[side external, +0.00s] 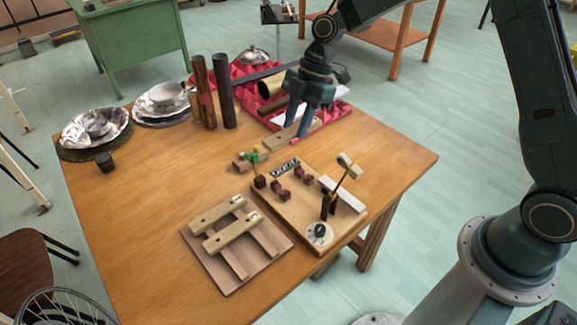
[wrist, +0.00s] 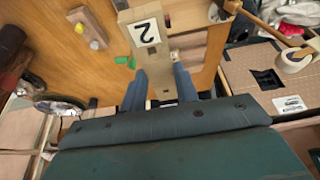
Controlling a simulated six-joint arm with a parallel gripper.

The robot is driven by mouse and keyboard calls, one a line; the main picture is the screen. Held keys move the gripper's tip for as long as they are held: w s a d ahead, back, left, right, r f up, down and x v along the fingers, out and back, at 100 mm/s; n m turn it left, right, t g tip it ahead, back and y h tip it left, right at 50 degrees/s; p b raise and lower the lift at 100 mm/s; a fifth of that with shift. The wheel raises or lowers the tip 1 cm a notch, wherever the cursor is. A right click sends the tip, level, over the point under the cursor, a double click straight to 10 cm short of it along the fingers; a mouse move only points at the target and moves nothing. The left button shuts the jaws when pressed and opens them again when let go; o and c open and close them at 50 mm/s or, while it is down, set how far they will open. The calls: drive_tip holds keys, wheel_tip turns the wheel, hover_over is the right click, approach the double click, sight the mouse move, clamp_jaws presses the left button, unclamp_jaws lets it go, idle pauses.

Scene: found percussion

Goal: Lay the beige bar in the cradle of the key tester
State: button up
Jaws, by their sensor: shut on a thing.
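A beige bar (side external: 281,139) is held between the blue fingers of my gripper (side external: 297,120), just above the table behind the key tester. In the wrist view the beige bar (wrist: 146,35) shows a white label with a black 2, and my gripper's fingers (wrist: 160,88) close on its sides. The key tester (side external: 270,207) is a wooden board with a dial, a tilted beater and a pale strip. Its cradle (side external: 281,190) appears as dark red blocks on the board, empty. My gripper is behind and above it.
A rack (side external: 236,240) with beige bars lies left of the tester. A small block with green and yellow bits (side external: 251,158) sits close behind the tester. Dark tubes (side external: 223,90), foil-covered dishes (side external: 97,128) and a red tray (side external: 325,118) stand further back. The table's right side is clear.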

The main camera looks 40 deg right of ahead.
sight(311, 129)
wheel_tip(311, 129, down, 11)
drive_tip(key=shift+r, duration=0.1)
idle(0.3)
drive_tip(key=shift+f, duration=2.15)
drive_tip(key=o, duration=1.1)
drive_tip(key=shift+f, duration=0.15)
drive_tip(key=v, duration=1.2)
